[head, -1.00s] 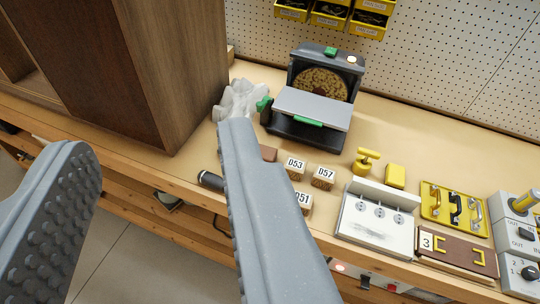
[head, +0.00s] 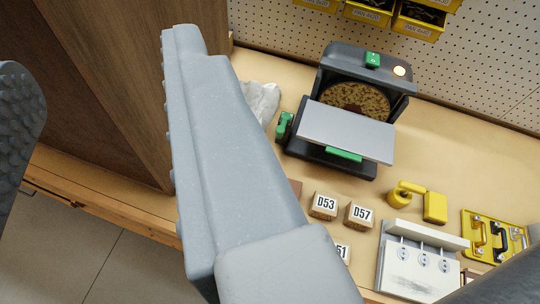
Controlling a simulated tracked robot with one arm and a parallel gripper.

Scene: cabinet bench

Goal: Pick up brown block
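A small reddish-brown block (head: 296,187) lies on the bench, mostly hidden behind my gripper's right finger; only its edge shows. Wooden blocks with labels stand beside it: D53 (head: 323,206), D57 (head: 359,216) and one ending in 51 (head: 342,251), partly covered by the finger. My gripper (head: 105,75) is open with its fingers wide apart and nothing between them. The right finger crosses the picture in front of the bench, and the left finger is cut off by the left edge.
A dark machine with a grey flap (head: 346,132) stands behind the blocks. A brown wooden cabinet (head: 105,90) fills the left. A crumpled white thing (head: 262,103) is partly hidden. A yellow knobbed part (head: 404,193) and a white panel (head: 420,262) are at right. Bare bench (head: 455,150) lies behind them.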

